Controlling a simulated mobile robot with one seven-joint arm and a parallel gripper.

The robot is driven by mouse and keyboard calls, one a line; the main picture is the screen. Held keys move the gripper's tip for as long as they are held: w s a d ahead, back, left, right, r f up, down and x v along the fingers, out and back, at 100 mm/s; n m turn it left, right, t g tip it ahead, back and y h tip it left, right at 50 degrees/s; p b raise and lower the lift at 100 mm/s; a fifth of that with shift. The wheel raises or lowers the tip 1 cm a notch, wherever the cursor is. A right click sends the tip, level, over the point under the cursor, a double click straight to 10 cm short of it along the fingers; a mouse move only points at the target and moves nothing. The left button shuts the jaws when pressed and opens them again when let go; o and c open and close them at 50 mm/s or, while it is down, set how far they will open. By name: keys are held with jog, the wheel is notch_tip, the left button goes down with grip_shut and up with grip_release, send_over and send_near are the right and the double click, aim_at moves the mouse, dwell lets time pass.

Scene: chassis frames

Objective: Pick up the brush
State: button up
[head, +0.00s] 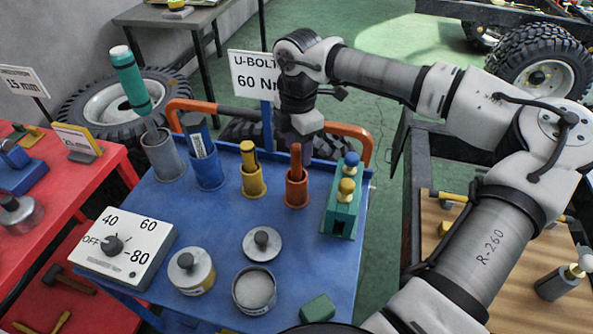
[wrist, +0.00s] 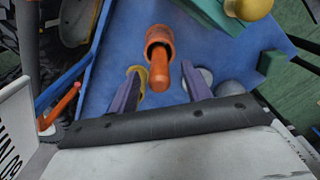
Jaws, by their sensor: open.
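On the blue cart top (head: 215,225), several tools stand in holder cups. An orange-brown handle stands upright in the orange cup (head: 297,193). No bristles show clearly, so I cannot tell for certain which is the brush. My gripper (wrist: 162,92) is open and empty, over the orange cup (wrist: 160,38). The orange-brown handle (wrist: 161,76) shows between its fingers; its distance from them is unclear.
A green block with blue and yellow knobs (head: 343,205) stands right of the orange cup. An orange rail (head: 345,131) and a U-bolt sign (head: 256,77) stand at the cart's back.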

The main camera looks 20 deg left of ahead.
aim_at(297, 162)
jog(key=shift+a+f+p, duration=0.15)
jog(key=shift+f+p, duration=0.95)
jog(key=shift+f, duration=1.5)
grip_shut()
jog(key=shift+r, duration=0.1)
